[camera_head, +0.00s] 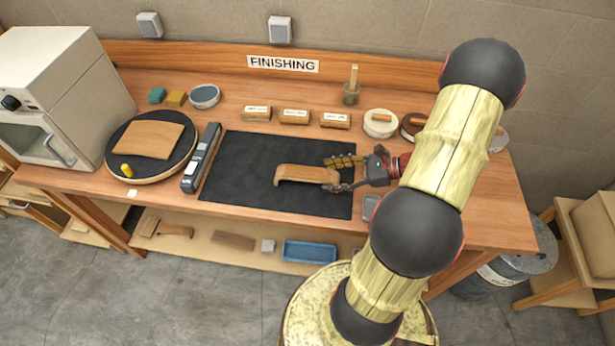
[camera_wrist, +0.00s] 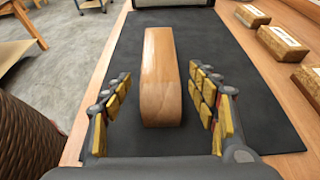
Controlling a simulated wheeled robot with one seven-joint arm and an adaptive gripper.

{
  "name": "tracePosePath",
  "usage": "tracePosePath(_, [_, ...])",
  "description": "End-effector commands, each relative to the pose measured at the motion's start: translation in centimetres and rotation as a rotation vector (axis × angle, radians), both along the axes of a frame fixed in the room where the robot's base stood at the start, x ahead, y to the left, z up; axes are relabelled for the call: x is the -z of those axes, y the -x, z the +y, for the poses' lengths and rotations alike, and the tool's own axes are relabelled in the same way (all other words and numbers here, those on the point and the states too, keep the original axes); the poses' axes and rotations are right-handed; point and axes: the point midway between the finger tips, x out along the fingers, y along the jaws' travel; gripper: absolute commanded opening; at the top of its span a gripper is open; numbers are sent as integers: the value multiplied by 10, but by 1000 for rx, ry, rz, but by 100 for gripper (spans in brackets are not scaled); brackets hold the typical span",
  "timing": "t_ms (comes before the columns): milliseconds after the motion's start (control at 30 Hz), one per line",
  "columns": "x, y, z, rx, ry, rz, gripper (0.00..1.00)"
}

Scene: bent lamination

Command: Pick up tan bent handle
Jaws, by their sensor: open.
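The tan bent handle (camera_head: 300,174) lies on the dark mat (camera_head: 240,160) on the workbench, its long side running left to right in the head view. In the wrist view the handle (camera_wrist: 160,75) runs away from me, with its rounded near end between my fingers. My gripper (camera_head: 345,172) is at the handle's right end. In the wrist view my gripper (camera_wrist: 160,105) is open, with yellow-padded fingers on both sides of the handle and dark mat showing in the gaps. I cannot tell the exact height of the fingertips above the mat.
A round turntable (camera_head: 117,168) with a wood board and a grey tool (camera_head: 201,157) stand left of the mat. Labelled wooden blocks (camera_head: 294,116), a brush pot (camera_head: 351,94) and round tins (camera_head: 380,124) line the back. The mat around the handle is clear.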

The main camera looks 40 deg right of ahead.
Motion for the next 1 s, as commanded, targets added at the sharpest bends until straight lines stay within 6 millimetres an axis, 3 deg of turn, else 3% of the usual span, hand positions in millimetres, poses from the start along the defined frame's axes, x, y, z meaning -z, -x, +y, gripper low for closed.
tracePosePath(200, [10, -16, 14, -2, 1, 1, 59])
tracePosePath(467, [10, -17, 15, -1, 1, 0, 58])
tracePosePath(1000, [10, -17, 15, -1, 1, 0, 28])
